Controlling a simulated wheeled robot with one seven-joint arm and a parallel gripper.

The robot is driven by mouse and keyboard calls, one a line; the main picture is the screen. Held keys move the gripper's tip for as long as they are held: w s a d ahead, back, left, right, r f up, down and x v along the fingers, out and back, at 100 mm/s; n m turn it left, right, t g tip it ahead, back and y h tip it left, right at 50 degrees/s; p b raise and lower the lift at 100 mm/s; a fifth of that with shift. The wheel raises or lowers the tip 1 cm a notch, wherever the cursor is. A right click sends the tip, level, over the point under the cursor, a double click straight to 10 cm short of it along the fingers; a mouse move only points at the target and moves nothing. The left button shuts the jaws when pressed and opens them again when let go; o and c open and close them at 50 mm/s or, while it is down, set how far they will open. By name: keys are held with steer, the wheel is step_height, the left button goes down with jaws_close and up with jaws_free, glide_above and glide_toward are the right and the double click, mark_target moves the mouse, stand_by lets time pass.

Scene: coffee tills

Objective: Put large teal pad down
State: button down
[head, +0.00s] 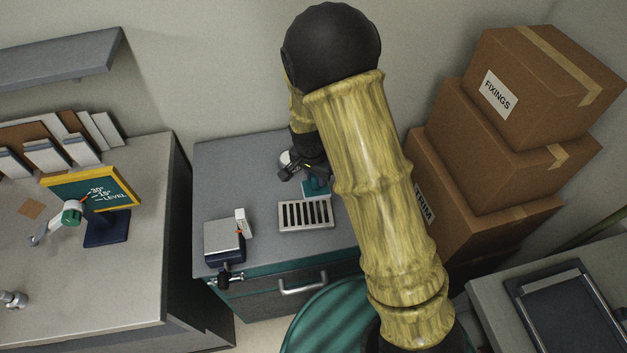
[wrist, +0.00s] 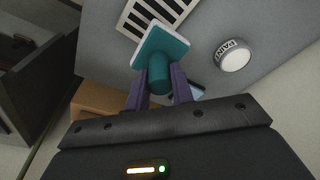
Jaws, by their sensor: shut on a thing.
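The large teal pad (wrist: 165,42) has a pale edge and a round teal handle. In the wrist view its handle sits between the two purple fingers of my gripper (wrist: 158,88), which is shut on it. In the head view the pad (head: 318,188) shows as a small teal patch below my gripper (head: 312,172), partly hidden by my arm. It is over the grey counter (head: 235,165), just behind the slotted grate. I cannot tell whether the pad touches the counter.
A white slotted grate (head: 305,215) lies on the counter. A round tin marked PAINT (wrist: 234,56) stands beside the pad. A grey-topped device (head: 224,240) is at the front left. Stacked cardboard boxes (head: 480,150) stand at right. The counter's back left is clear.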

steer(key=shift+w+d, duration=0.1)
steer(key=shift+d, duration=0.4)
steer(key=d+b, duration=0.2)
steer(key=d, duration=1.1)
steer(key=shift+r, duration=0.25)
steer(key=shift+f, duration=0.1)
step_height(320, 180, down, 6)
steer(key=shift+r, duration=0.15)
step_height(320, 180, down, 4)
steer(key=shift+w+f+p, duration=0.1)
steer(key=shift+p, duration=0.35)
